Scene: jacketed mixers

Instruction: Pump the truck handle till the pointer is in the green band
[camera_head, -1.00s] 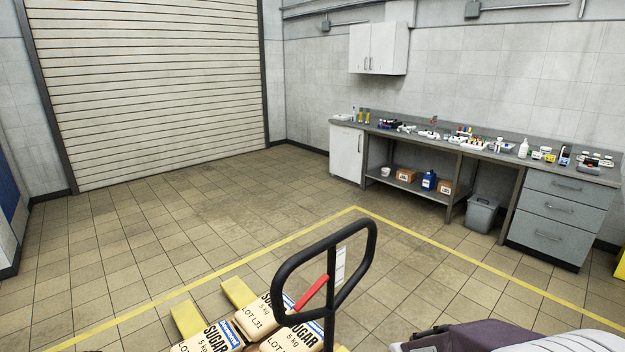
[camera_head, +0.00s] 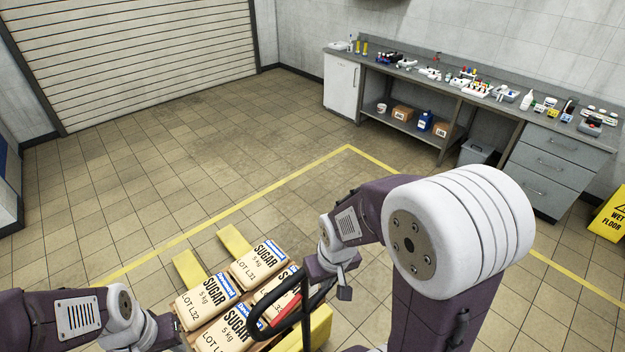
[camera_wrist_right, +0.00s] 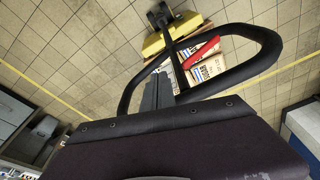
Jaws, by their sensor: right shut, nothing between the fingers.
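The truck handle (camera_head: 306,318) is a black loop with a red lever (camera_head: 286,309) in its middle, at the bottom centre of the head view. The loop (camera_wrist_right: 268,47) and red lever (camera_wrist_right: 202,52) also show in the right wrist view, just beyond my wrist. My right gripper (camera_head: 343,290) is shut and empty, close to the right side of the loop; I cannot tell whether it touches. My left gripper (camera_head: 168,335) is low at the left of the sugar sacks, partly cut off, and its jaws are unclear. No pointer or green band shows.
Sugar sacks (camera_head: 208,298) lie on the truck, with yellow forks (camera_head: 234,240) beyond them. Yellow floor lines (camera_head: 290,182) mark the area. A workbench (camera_head: 440,78) stands along the back wall and a wet floor sign (camera_head: 609,215) at the right. The tiled floor between is clear.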

